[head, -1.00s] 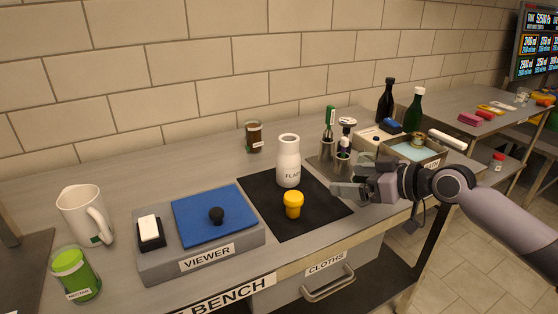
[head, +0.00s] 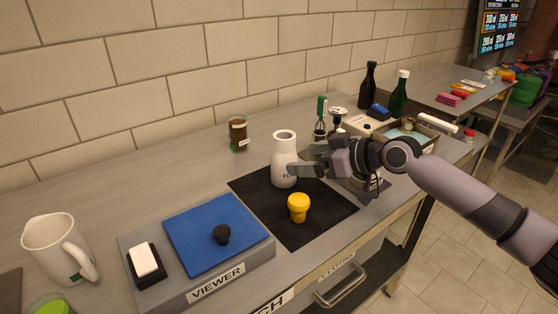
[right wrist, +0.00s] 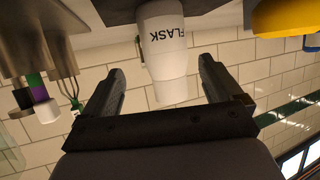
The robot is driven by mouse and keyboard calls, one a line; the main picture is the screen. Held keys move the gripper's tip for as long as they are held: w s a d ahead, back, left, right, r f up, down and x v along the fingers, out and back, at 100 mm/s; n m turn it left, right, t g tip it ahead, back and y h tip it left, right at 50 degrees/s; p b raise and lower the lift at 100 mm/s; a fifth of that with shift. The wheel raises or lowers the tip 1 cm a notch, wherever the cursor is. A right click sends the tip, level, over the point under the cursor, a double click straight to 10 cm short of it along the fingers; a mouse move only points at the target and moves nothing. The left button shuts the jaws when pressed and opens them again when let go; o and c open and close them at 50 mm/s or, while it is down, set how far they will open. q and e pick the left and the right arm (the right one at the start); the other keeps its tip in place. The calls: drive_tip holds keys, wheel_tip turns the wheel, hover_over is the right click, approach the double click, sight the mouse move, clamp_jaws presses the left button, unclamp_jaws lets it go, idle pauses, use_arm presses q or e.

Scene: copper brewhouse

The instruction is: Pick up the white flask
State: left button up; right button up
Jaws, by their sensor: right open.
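The white flask (head: 284,165) stands upright on the black mat (head: 325,218), beside a yellow knobbed piece (head: 298,208). My right gripper (head: 301,163) is open and empty, at the right side of the flask in the head view. In the right wrist view, which is upside down, the flask (right wrist: 165,60) with its FLASK lettering lies ahead, lined up with the gap between the two open fingers (right wrist: 160,80). I cannot tell whether the fingertips reach past its side. My left gripper is not in view.
Left of the mat is the viewer box (head: 190,285) with a blue plate (head: 205,230); a white jug (head: 58,248) stands further left. A brown jar (head: 238,135) is behind. A holder with tools (head: 321,120) and dark bottles (head: 399,95) are right, near my arm.

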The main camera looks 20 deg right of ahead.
sight(296, 159)
drive_tip(key=shift+s+a+p+x, duration=0.1)
drive_tip(key=shift+p+x, duration=0.05)
drive_tip(key=shift+x, duration=1.45)
drive_tip(key=shift+s+a+p+x, duration=0.1)
drive_tip(key=shift+a+p+x, duration=0.05)
drive_tip(key=shift+x, duration=1.45)
drive_tip(key=c, duration=1.2)
drive_tip(key=shift+r, duration=0.1)
wheel_tip(296, 159, up, 20)
drive_tip(key=shift+f+p, duration=0.1)
drive_tip(key=shift+p, duration=0.4)
